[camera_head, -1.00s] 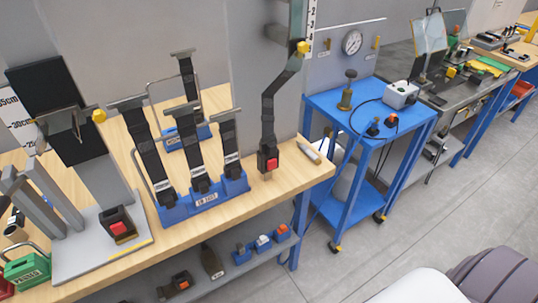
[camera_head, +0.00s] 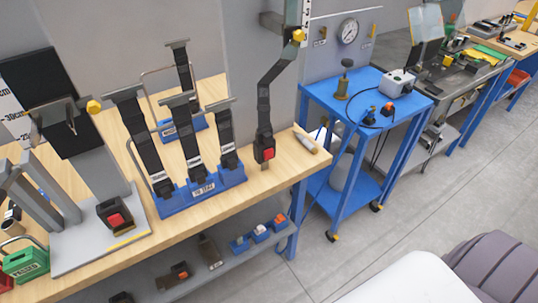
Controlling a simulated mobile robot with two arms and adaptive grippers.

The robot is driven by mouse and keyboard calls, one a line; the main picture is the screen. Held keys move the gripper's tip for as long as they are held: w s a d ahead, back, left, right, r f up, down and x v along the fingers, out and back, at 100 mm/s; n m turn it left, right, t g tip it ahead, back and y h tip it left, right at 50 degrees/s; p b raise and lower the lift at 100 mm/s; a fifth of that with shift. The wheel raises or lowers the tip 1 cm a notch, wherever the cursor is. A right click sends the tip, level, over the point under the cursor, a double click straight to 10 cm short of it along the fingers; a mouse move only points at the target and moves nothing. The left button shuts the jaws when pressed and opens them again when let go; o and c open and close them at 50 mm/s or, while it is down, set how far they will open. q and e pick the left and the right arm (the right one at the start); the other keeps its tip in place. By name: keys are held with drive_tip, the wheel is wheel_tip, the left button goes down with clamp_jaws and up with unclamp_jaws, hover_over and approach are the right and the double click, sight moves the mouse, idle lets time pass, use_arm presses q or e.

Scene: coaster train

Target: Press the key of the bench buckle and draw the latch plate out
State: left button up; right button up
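A black buckle with a red key (camera_head: 264,149) stands near the right end of the wooden bench (camera_head: 262,187). A dark strap (camera_head: 264,105) runs from it up to a wall post with a yellow knob (camera_head: 298,36). The latch plate at the strap's lower end is too small to make out. A second black buckle with a red key (camera_head: 114,215) sits on a grey base plate (camera_head: 80,252) at the left. I cannot tell for certain which one is the bench buckle. Neither of my grippers is in view.
A blue rack (camera_head: 202,190) holding several upright straps stands between the buckles. A small grey tool (camera_head: 306,142) lies by the bench's right end. A blue trolley (camera_head: 355,97) stands to the right. Open grey floor (camera_head: 420,195) lies in front of it.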

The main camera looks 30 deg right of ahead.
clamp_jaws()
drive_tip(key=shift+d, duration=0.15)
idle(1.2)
